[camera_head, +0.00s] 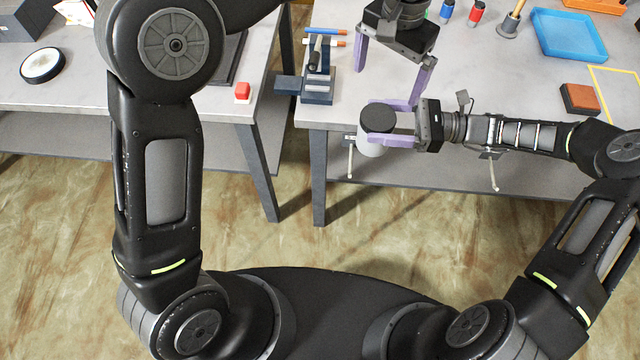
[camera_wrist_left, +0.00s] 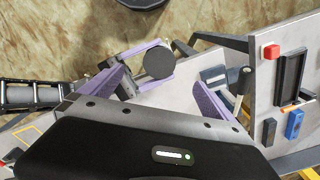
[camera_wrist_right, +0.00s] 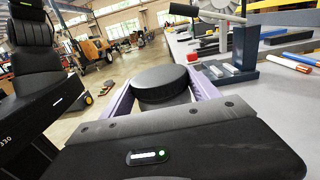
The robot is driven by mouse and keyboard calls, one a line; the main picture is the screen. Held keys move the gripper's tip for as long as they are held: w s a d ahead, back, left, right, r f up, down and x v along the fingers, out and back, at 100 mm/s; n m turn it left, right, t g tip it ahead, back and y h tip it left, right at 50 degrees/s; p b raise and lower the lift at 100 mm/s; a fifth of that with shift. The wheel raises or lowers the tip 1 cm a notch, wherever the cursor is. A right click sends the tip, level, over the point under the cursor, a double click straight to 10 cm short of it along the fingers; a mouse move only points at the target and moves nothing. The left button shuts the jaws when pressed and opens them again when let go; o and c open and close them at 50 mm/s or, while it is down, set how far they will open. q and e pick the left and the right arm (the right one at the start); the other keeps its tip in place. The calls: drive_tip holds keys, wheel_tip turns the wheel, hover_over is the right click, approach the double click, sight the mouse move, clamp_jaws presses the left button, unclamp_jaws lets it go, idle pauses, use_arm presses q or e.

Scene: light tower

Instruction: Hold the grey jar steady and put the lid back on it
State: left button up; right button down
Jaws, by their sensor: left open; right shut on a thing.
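The grey jar (camera_head: 371,149) is upright near the front edge of the right table, held by my right gripper (camera_head: 372,139). The black lid (camera_head: 377,116) rests on the jar's mouth; whether it is fully seated I cannot tell. My right gripper's purple fingers are shut on the jar from either side, below the lid, as the right wrist view shows with the lid (camera_wrist_right: 160,84) between them. My left gripper (camera_head: 394,74) is open and empty, behind and above the jar. In the left wrist view, the lid (camera_wrist_left: 159,62) shows beyond its spread fingers.
A dark blue lever stand (camera_head: 318,84) is left of the jar. A blue tray (camera_head: 570,36), a brown block (camera_head: 579,98) and red (camera_head: 476,12) and blue (camera_head: 446,11) bottles are farther right. A gap separates the left table, with its red button (camera_head: 242,92), from this one.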

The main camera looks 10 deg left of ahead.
drive_tip(key=shift+r, duration=0.1)
use_arm(q)
drive_tip(key=s+a+f+n+h, duration=0.1)
drive_tip(key=s+a+f+n, duration=0.1)
drive_tip(key=s+f, duration=0.5)
drive_tip(key=s+a+f+n+h, duration=0.1)
drive_tip(key=s+a+f+n, duration=0.2)
drive_tip(key=f, duration=1.6)
drive_tip(key=s+a+f+n+h, duration=0.2)
drive_tip(key=s+a+f, duration=0.4)
drive_tip(key=s+f, duration=0.6)
drive_tip(key=shift+s+a+f+n, duration=0.15)
drive_tip(key=shift+s+f+n, duration=0.15)
drive_tip(key=shift+f+n, duration=0.25)
use_arm(e)
drive_tip(key=s+d+r+m+t+h, duration=0.1)
drive_tip(key=d+m+t, duration=0.3)
drive_tip(key=d+t, duration=0.2)
drive_tip(key=s+d+r+m+t+h, duration=0.1)
drive_tip(key=d+m+t, duration=0.3)
drive_tip(key=d, duration=0.5)
drive_tip(key=shift+d+t+h, duration=0.25)
drive_tip(key=shift+t+h, duration=0.45)
drive_tip(key=shift+t, duration=0.2)
